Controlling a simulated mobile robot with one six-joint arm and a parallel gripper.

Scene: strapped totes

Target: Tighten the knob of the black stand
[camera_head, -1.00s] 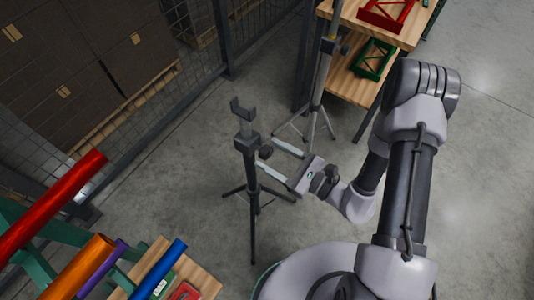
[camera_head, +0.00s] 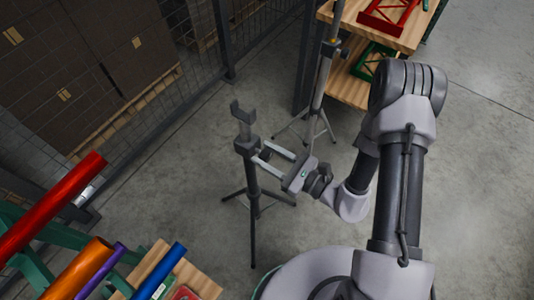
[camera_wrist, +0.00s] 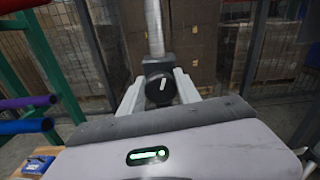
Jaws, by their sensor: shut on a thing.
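The black stand (camera_head: 252,210) stands upright on splayed tripod legs, with a forked holder on top of a grey inner tube. It shows in the wrist view as a pale tube (camera_wrist: 154,30) running up from a dark collar. Its round black knob (camera_wrist: 159,88) with a white pointer mark sits on the collar, between my fingers. My gripper (camera_head: 266,154) reaches the collar from the right with both fingers on either side of the knob. It is shut on the knob; in the head view the fingers largely hide the knob.
A grey stand (camera_head: 320,90) is close behind, near a wooden shelf (camera_head: 350,90) with red and green frames. Coloured tubes (camera_head: 60,200) lie on a green rack at left. A mesh fence (camera_head: 150,125) runs behind, with stacked boxes beyond. The floor at right is clear.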

